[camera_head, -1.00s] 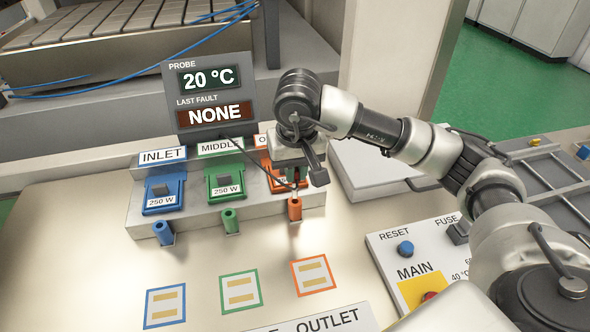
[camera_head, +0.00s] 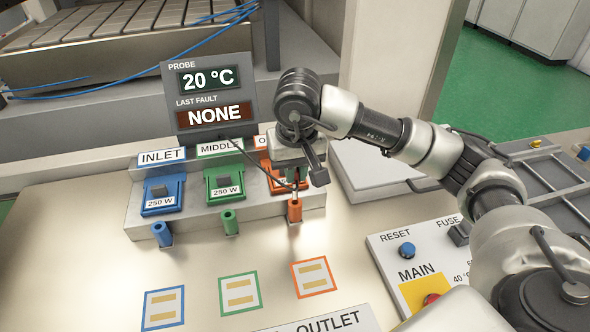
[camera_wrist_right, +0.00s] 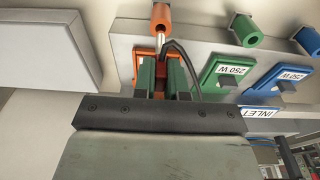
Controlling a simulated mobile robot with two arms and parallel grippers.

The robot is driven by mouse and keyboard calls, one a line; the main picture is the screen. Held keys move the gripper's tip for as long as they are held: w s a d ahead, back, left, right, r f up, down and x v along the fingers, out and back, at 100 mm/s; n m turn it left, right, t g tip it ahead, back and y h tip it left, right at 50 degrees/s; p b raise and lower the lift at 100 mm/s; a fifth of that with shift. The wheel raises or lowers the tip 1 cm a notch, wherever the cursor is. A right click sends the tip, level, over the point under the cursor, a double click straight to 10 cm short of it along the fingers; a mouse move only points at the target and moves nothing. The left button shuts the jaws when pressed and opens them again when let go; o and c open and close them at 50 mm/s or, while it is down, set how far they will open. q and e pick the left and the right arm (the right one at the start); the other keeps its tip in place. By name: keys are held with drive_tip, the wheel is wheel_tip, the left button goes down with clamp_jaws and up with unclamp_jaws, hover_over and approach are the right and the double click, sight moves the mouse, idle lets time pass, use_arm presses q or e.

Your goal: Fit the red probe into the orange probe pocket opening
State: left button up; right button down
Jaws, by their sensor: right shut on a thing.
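My right gripper (camera_head: 305,180) hangs just above the orange probe pocket (camera_head: 295,212), an upright orange cylinder at the front of the grey block. In the right wrist view its two green-padded fingers (camera_wrist_right: 163,72) are shut on the red probe (camera_wrist_right: 161,66). The probe's thin silver tip (camera_wrist_right: 158,42) points at the orange pocket (camera_wrist_right: 161,16) and meets the rim of its opening. I cannot tell whether the tip is inside. A dark cable runs from the probe to the display. The fingers hide most of the probe in the head view. My left gripper is not in view.
Green (camera_head: 230,222) and blue (camera_head: 162,233) pockets stand to the left in the head view. Labelled heater blocks sit behind, below the probe display (camera_head: 210,95). A control panel (camera_head: 425,265) lies at right.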

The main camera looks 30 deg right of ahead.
sight(295, 197)
drive_tip(key=shift+b, duration=0.4)
idle(0.6)
drive_tip(key=shift+f, duration=0.15)
drive_tip(key=shift+f+b, duration=0.35)
drive_tip(key=shift+b, duration=0.15)
drive_tip(key=shift+f+b, duration=2.65)
drive_tip(key=shift+b, duration=0.1)
drive_tip(key=c, duration=1.1)
unclamp_jaws()
drive_tip(key=shift+r, duration=0.1)
drive_tip(key=shift+r, duration=0.1)
drive_tip(key=r, duration=0.3)
drive_tip(key=s+r, duration=0.1)
drive_tip(key=r, duration=0.6)
drive_tip(key=shift+s+a+r, duration=0.15)
drive_tip(key=shift+r, duration=0.15)
